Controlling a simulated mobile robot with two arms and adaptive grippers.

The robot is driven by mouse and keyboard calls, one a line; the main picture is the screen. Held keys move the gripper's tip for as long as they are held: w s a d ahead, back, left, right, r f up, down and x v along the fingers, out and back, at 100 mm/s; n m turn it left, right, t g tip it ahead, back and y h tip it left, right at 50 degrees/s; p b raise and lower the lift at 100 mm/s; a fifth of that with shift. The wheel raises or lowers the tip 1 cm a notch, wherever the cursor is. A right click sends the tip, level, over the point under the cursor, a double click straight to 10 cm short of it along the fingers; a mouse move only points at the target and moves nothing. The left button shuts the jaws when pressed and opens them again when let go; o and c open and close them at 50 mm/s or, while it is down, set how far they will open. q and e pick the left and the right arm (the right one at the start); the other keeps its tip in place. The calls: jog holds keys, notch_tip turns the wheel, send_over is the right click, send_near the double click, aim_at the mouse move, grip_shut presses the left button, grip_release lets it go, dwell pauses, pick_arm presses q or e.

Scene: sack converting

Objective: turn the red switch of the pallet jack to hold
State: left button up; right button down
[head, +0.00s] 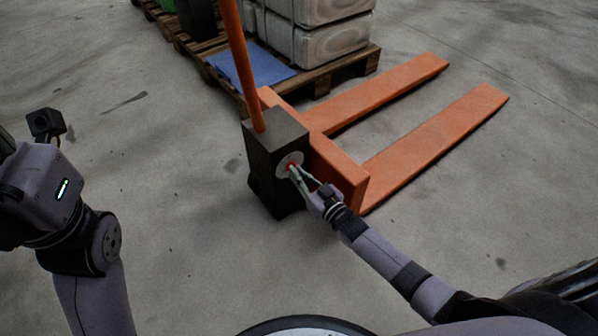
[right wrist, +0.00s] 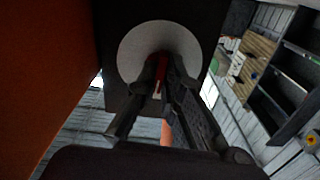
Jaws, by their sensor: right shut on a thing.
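The orange pallet jack (head: 338,160) stands on the floor with its two forks pointing to the upper right. Its dark box (head: 265,160) carries a pale round plate (head: 281,170), and the red switch (head: 291,165) sits at the plate's middle. In the right wrist view the switch (right wrist: 161,66) is a short red bar in front of the round plate (right wrist: 135,50). My right gripper (head: 294,171) is shut on the switch, its fingers on either side. The fingers hide part of the switch and plate. My left arm is at the left; its fingers are not in view.
An orange handle (head: 240,60) rises from the dark box. Behind stands a wooden pallet (head: 345,68) with pale stacked sacks (head: 330,42) and a blue sheet (head: 250,66). The grey floor (head: 180,180) left of the jack is clear.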

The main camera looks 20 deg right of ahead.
jog(key=shift+n, duration=0.5)
jog(key=c, duration=1.7)
grip_release()
jog(key=shift+s, duration=0.1)
jog(key=v, duration=1.2)
